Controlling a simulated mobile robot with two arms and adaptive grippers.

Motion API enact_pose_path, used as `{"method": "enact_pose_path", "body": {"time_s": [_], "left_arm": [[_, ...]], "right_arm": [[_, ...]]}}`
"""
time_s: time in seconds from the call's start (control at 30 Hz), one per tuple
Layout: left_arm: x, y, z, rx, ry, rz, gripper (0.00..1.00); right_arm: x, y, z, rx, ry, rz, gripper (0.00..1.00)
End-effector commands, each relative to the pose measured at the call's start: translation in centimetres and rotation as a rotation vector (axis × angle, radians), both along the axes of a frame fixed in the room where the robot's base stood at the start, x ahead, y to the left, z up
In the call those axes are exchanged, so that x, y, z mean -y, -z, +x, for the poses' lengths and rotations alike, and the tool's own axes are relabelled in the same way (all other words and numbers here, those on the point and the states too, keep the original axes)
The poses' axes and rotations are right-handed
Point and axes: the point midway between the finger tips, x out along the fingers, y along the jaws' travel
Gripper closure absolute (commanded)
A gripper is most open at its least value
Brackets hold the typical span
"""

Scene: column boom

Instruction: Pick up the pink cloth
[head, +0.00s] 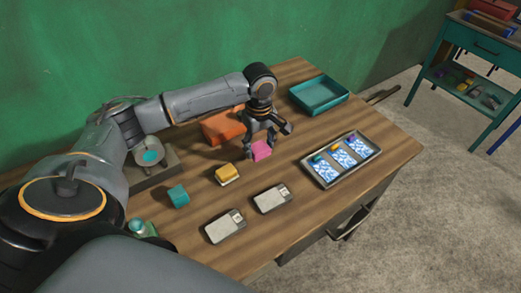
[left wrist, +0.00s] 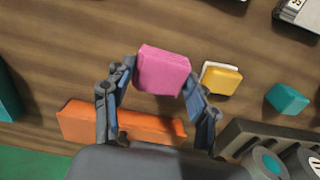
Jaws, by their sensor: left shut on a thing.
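The pink cloth (head: 262,151) is a small folded block near the middle of the wooden table in the head view. In the left wrist view the pink cloth (left wrist: 163,70) sits between the two fingertips. My left gripper (head: 262,141) points down and is shut on it; the fingers also show in the left wrist view (left wrist: 160,82), one on each side. I cannot tell whether the cloth's underside touches the table. My right gripper is not in view.
A yellow block (head: 227,174), a teal block (head: 178,196) and an orange object (head: 223,126) lie around the gripper. Two grey devices (head: 271,199) lie in front. A tray with blue-white panels (head: 340,160) is to the right, a teal bin (head: 319,94) behind it.

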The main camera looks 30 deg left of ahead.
Motion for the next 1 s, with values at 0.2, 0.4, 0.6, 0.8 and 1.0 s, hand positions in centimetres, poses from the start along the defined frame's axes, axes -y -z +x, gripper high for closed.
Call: {"method": "enact_pose_path", "body": {"time_s": [0.2, 0.4, 0.6, 0.8, 1.0], "left_arm": [[2.0, -4.4, -4.4, 0.003, 0.005, 0.001, 0.73], [3.8, -6.4, -8.2, 0.003, 0.003, 0.000, 0.73], [4.8, -7.5, -10.4, 0.002, 0.001, -0.001, 0.73], [5.0, -7.8, -11.0, 0.001, -0.001, 0.000, 0.73], [5.1, -7.8, -11.0, 0.001, -0.001, 0.000, 0.73]], "right_arm": [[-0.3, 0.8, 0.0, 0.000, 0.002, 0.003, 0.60], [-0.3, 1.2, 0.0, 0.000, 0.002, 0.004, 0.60], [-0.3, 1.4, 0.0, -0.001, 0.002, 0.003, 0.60], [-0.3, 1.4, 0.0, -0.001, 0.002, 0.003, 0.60], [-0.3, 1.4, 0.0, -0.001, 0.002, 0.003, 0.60]]}}
